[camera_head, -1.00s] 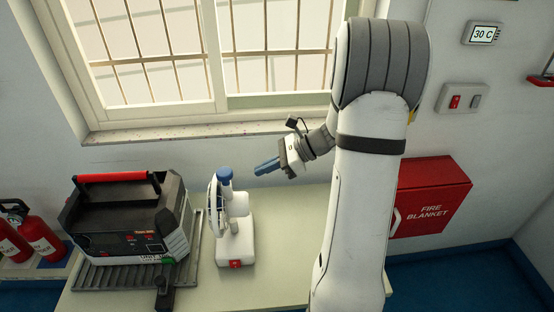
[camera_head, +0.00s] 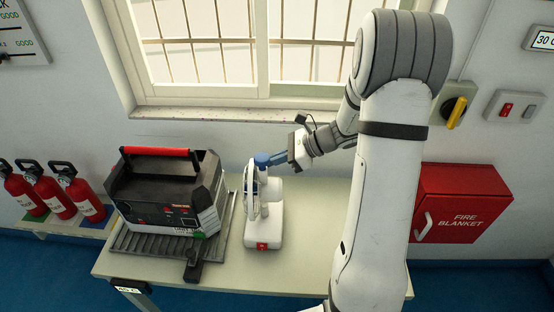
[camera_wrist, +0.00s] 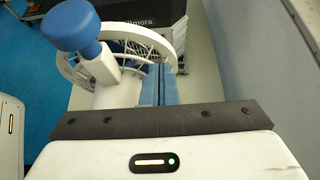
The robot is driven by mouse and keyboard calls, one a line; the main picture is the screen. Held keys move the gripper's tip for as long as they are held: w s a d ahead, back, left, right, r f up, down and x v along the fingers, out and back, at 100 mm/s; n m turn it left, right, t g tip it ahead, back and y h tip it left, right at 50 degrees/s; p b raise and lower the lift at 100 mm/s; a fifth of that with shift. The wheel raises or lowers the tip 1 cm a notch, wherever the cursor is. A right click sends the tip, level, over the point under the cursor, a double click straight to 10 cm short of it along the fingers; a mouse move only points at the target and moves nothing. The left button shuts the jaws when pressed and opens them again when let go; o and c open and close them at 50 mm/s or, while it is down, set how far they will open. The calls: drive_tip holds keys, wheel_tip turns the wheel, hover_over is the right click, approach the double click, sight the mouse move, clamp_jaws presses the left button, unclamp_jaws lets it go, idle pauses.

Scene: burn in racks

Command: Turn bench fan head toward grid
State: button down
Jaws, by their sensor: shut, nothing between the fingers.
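The bench fan (camera_head: 264,232) stands upright on the table, a white base with a red switch and a round caged head (camera_head: 250,190) seen nearly edge-on, facing left. Its blue knob (camera_wrist: 70,24) is at upper left in the wrist view. My gripper (camera_head: 272,159) is at the top right of the fan, its blue fingers shut and empty. In the wrist view the fingers (camera_wrist: 158,84) lie right of the knob and its white post, close against the cage (camera_wrist: 110,42); I cannot tell whether they touch. A barred window grid (camera_head: 210,57) is behind; a dark ribbed tray (camera_head: 140,243) is left.
A black unit with a red handle (camera_head: 160,152) sits on the ribbed tray, left of the fan. The table (camera_head: 310,245) is clear right of the fan. Fire extinguishers (camera_head: 55,190) stand far left; a red fire blanket box (camera_head: 460,205) hangs right.

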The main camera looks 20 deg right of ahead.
drive_tip(key=shift+w+a+n+g, duration=0.25)
drive_tip(key=shift+a+n+g, duration=0.15)
drive_tip(key=shift+g, duration=0.1)
